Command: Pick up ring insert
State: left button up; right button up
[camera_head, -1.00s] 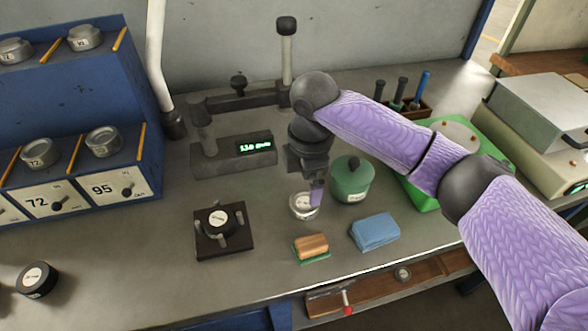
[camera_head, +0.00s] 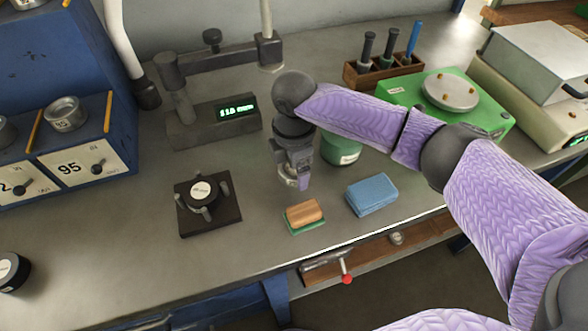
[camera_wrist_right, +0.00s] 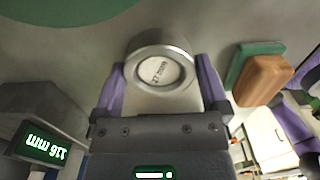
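The ring insert, a round silver ring with a white label on its face (camera_wrist_right: 160,68), lies between the two purple fingers of my right gripper (camera_wrist_right: 163,82) in the wrist view. The fingers stand on either side, close against its outer wall. I cannot tell whether they press on it. In the head view my right gripper (camera_head: 293,181) points down at the bench, and the ring insert is mostly hidden by it. It seems to be at bench level. My left gripper is not in view.
A green round pot (camera_head: 341,149) stands close behind the right gripper. A wooden-backed brush (camera_head: 304,214) and a blue sponge (camera_head: 371,193) lie in front. A black fixture (camera_head: 209,203) is to the left, and a gauge with a lit display (camera_head: 213,125) behind. Bare bench lies between.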

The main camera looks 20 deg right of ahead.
grip_shut()
